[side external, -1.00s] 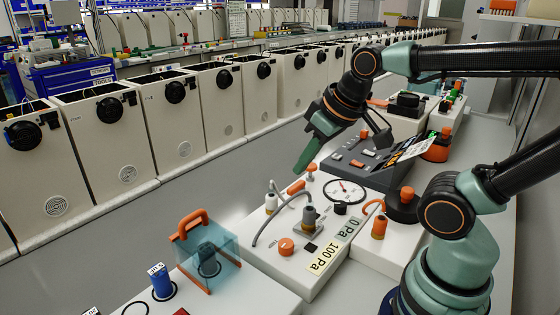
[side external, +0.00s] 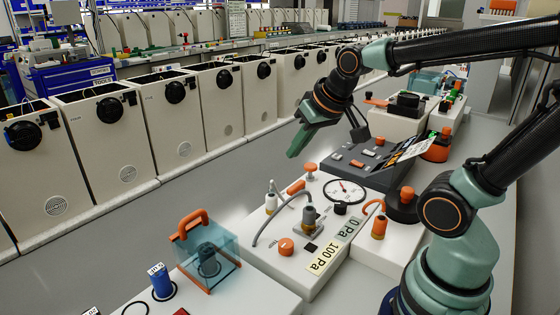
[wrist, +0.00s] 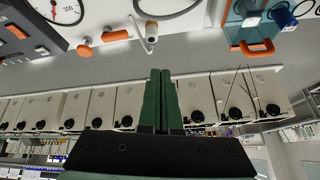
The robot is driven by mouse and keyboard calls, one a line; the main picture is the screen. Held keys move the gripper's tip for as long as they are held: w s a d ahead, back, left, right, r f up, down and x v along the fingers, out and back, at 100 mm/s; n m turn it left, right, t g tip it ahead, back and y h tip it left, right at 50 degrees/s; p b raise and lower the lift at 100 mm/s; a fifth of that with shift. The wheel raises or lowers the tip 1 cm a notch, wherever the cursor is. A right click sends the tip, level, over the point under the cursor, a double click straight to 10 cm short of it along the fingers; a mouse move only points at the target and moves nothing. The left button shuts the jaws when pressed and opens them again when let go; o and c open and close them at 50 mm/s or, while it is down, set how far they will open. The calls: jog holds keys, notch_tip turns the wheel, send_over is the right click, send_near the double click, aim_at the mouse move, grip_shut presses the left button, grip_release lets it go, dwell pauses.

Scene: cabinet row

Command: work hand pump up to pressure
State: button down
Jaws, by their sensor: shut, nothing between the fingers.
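The pressure station is a white block (side external: 275,262) with a round white dial gauge (side external: 344,191), a hose and "0 Pa" and "100 Pa" labels. An orange mushroom knob (side external: 310,168) and an orange bar grip (side external: 296,187) stand at its far left edge. I cannot tell which part is the hand pump's handle. In the wrist view the gauge (wrist: 58,10), knob (wrist: 85,50) and grip (wrist: 116,36) show at the top. My gripper (side external: 292,156), with green fingers, is shut and empty, in the air above and beyond the knob. Its fingers also show in the wrist view (wrist: 159,72).
A clear box with an orange handle (side external: 188,222) and a blue cylinder (side external: 161,281) stand at the near left. A dark grey console (side external: 362,157) lies behind the gauge. A row of white cabinets (side external: 110,140) stands across a clear grey strip.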

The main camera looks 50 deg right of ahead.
jog(key=w+d+f+m+t+h, duration=0.1)
jog(key=w+d+f+m+h, duration=0.1)
jog(key=w+d+m, duration=0.7)
jog(key=m+h, duration=0.2)
send_over(310, 165)
jog(key=s, duration=0.1)
jog(key=f, duration=0.3)
jog(key=shift+s+a, duration=0.1)
jog(key=shift+a, duration=0.2)
jog(key=shift+f, duration=4.4)
jog(key=shift+a+f, duration=0.1)
jog(key=shift+f, duration=0.05)
jog(key=shift+f, duration=0.25)
jog(key=shift+f, duration=1.1)
jog(key=shift+r, duration=1.5)
